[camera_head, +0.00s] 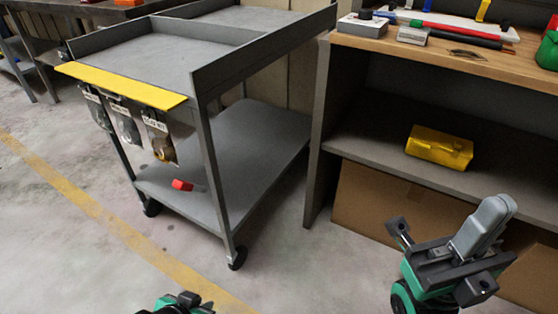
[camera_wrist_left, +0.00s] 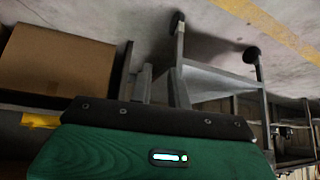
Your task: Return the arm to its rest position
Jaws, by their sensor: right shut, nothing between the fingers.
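My left arm's green and black end (camera_head: 178,303) shows only at the bottom edge of the head view, low over the floor. In the left wrist view, two short grey fingers of my left gripper (camera_wrist_left: 161,84) stand beyond its black and green housing. They seem apart with a narrow gap and nothing between them, against the cart behind. My right gripper (camera_head: 490,215) is at the lower right of the head view, in front of the workbench. Its grey fingers are together, pointing up, and hold nothing. Most of my left arm is hidden.
A grey cart (camera_head: 250,155) with a yellow-edged top stands left of centre. A small red object (camera_head: 182,185) lies on its lower shelf. A wooden workbench (camera_head: 430,52) stands at right, with a yellow object (camera_head: 438,148) on its shelf and a cardboard box (camera_head: 375,205) below. Floor in front is clear.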

